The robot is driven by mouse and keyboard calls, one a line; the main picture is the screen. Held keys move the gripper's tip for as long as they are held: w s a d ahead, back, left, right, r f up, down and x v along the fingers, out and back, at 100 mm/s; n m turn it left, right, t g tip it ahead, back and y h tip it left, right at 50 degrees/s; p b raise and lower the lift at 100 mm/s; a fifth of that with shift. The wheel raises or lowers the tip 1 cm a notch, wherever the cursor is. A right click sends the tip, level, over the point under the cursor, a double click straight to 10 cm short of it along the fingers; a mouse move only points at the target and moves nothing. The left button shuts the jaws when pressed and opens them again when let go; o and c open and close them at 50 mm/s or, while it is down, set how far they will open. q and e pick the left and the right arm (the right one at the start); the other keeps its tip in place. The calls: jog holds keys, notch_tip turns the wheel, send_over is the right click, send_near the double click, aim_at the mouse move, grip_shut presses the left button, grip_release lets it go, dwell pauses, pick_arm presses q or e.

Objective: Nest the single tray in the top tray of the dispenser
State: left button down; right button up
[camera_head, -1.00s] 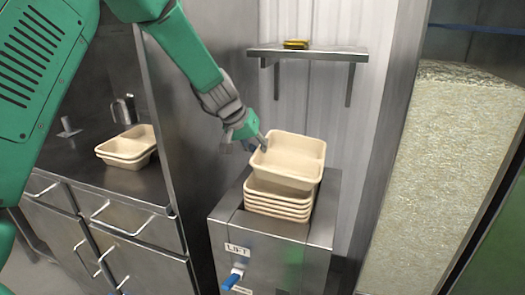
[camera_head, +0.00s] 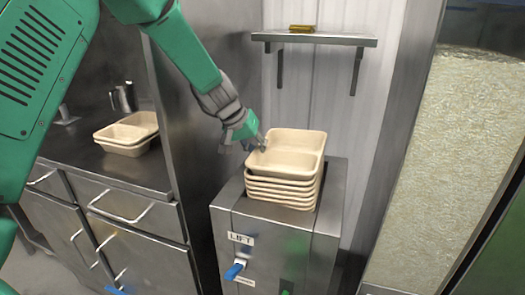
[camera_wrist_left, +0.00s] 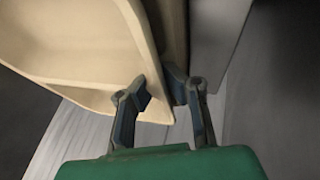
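The single tray (camera_head: 292,146), beige with two compartments, sits on top of the stack of beige trays in the dispenser (camera_head: 283,197). It looks level and lined up with the stack; how deep it sits inside the top tray is hard to see. My left gripper (camera_head: 262,143) is at the tray's left wall. In the left wrist view my left gripper (camera_wrist_left: 158,88) has a finger on each side of the wall of the single tray (camera_wrist_left: 85,50), close against it. My right gripper is not in view.
More beige trays (camera_head: 124,146) stand on the steel counter (camera_head: 100,172) at left. A wall shelf (camera_head: 320,39) with a small yellow item (camera_head: 301,28) is above the dispenser. A rice-filled container (camera_head: 440,170) stands at right.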

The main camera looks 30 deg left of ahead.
pick_arm(q)
jog(key=shift+a+f, duration=0.15)
jog(key=shift+a, duration=0.05)
jog(key=c, duration=1.6)
grip_release()
jog(key=shift+c, duration=0.2)
jog(key=shift+d, duration=0.7)
jog(key=shift+s+a+r, duration=0.1)
jog(key=shift+a+r, duration=0.25)
jog(key=shift+r, duration=0.05)
jog(key=v, duration=1.1)
jog(key=shift+d+r, duration=0.15)
jog(key=shift+d, duration=0.2)
jog(key=shift+s, duration=0.1)
